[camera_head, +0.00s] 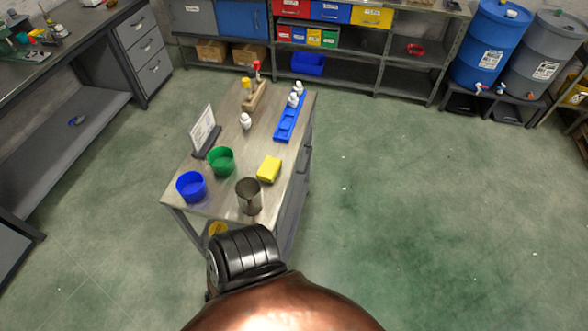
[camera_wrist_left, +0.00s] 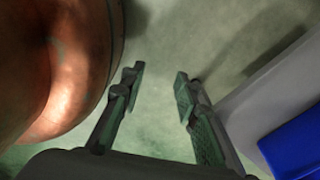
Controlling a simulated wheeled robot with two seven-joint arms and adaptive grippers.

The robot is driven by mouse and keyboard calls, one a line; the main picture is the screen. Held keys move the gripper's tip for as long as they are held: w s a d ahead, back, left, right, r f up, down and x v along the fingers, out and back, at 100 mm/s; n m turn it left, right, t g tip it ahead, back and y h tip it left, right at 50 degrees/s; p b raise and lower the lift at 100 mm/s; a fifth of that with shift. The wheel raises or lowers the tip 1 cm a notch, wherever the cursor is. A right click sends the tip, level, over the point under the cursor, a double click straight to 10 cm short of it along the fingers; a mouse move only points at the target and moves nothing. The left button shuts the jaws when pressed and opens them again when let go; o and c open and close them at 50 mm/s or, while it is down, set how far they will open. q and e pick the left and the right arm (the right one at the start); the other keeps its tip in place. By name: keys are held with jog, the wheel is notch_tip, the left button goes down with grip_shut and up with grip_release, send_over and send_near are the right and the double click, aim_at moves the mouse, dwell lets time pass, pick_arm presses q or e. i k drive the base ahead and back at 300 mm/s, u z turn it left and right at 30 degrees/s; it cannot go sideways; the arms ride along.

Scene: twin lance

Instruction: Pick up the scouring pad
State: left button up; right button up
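A yellow rectangular block (camera_head: 269,169), which looks like the scouring pad, lies flat on the near right part of the worktable (camera_head: 220,201). It is close to the table's right edge. My left gripper (camera_wrist_left: 158,85) shows only in the left wrist view. Its two fingers are spread apart with nothing between them, only green floor beyond. The pad is not in that view, so the gripper is away from it. My right gripper is in neither view.
A blue rack (camera_head: 285,131) lies behind. A blue object (camera_wrist_left: 297,150) shows at the left wrist view's lower right.

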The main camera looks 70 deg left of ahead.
aim_at(267, 173)
jog(key=z, duration=0.65)
jog(key=k, duration=1.3)
jog(key=u, duration=0.3)
jog(key=i, duration=0.85)
jog(key=z, duration=0.3)
